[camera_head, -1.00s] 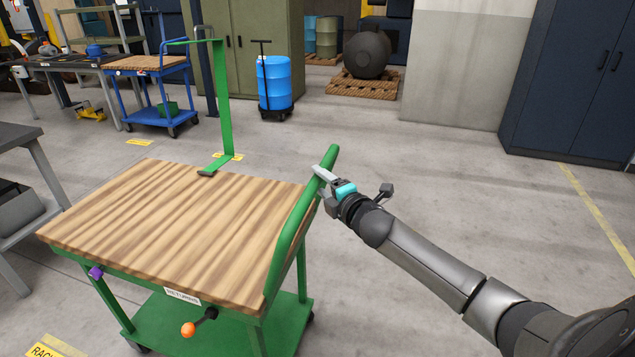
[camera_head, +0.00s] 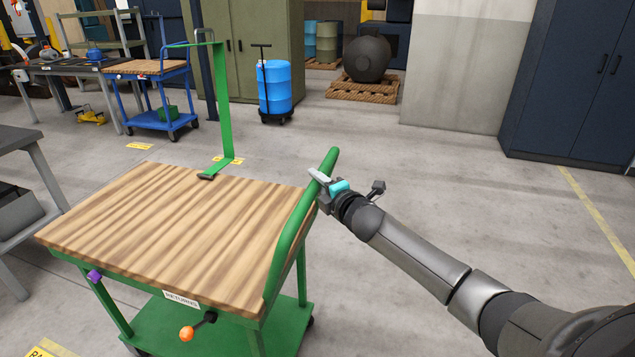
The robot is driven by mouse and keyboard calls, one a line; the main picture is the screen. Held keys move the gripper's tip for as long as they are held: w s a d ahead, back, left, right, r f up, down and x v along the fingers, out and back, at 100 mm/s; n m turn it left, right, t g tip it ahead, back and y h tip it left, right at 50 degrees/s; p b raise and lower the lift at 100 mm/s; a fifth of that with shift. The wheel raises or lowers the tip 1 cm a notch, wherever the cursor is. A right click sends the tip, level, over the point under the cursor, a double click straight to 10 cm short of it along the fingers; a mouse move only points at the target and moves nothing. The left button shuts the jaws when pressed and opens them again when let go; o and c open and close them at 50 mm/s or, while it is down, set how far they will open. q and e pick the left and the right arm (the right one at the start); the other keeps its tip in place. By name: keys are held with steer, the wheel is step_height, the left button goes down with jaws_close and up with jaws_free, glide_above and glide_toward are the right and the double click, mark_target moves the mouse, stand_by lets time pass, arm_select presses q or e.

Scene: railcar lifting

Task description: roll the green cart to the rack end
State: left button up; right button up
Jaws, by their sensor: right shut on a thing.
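The green cart (camera_head: 170,235) stands in the left and middle foreground of the head view. It has a brown wooden top, a green lower shelf and a label on its front edge. Its green push handle (camera_head: 290,238) rises along the right side of the top. My right gripper (camera_head: 320,178) is shut on the upper part of this handle, its arm coming in from the lower right. My left gripper is not in view. The rack end cannot be made out for sure.
A grey table (camera_head: 20,140) stands close at the cart's left. A blue cart (camera_head: 150,68), a blue drum (camera_head: 274,85) and a round dark vessel on a pallet (camera_head: 360,90) are at the back. A dark blue cabinet (camera_head: 570,85) stands right. The floor (camera_head: 440,170) between is clear.

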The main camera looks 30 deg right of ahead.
jaws_close()
stand_by(0.9)
